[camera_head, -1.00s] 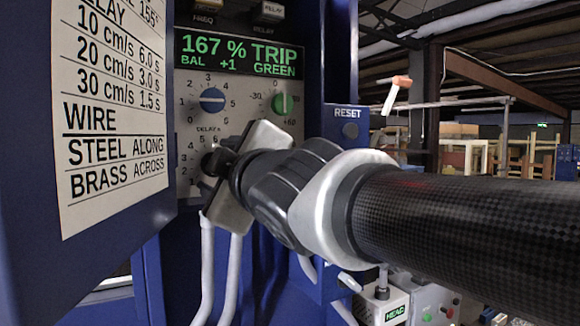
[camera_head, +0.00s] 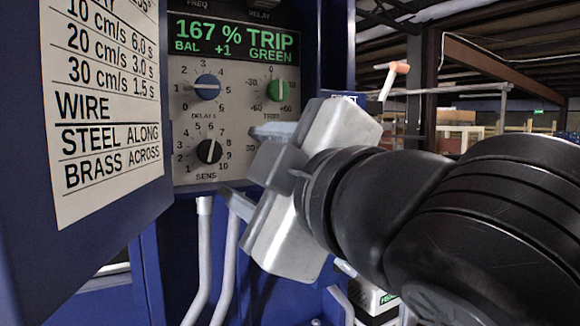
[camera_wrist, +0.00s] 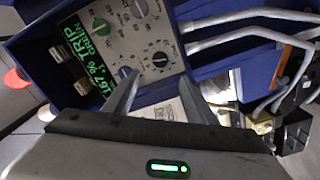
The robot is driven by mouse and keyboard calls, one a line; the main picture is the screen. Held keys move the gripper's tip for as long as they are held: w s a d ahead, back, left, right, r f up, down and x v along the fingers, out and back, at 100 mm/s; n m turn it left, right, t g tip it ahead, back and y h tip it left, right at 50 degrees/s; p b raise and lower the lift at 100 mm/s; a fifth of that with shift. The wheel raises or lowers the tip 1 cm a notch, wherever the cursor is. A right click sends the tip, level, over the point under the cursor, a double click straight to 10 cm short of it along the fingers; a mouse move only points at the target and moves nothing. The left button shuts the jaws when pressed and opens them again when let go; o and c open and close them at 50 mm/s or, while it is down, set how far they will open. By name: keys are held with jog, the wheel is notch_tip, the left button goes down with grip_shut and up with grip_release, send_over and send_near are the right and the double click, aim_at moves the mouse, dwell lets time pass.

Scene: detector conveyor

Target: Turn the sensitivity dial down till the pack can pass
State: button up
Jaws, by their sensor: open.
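The sensitivity dial (camera_head: 209,151) is a black knob marked SENS, low on the panel. Its white pointer line leans up and slightly right, near 6 to 7. It also shows in the wrist view (camera_wrist: 159,59), beyond my fingers. My gripper (camera_head: 248,168) is open and empty, to the right of the dial and apart from it. Its two fingers point at the panel, and they show in the wrist view (camera_wrist: 160,86) with a gap between them. The display (camera_head: 236,44) reads 167 % TRIP, BAL +1, GREEN. The pack cannot be made out.
A blue DELAY dial (camera_head: 205,86) sits above the sensitivity dial, and a green TRIM dial (camera_head: 277,89) is up and right. A printed chart (camera_head: 105,110) on a blue panel juts out at left. Pale pipes (camera_head: 203,260) run below the panel.

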jog(key=shift+v, duration=1.55)
jog(key=shift+w, duration=0.1)
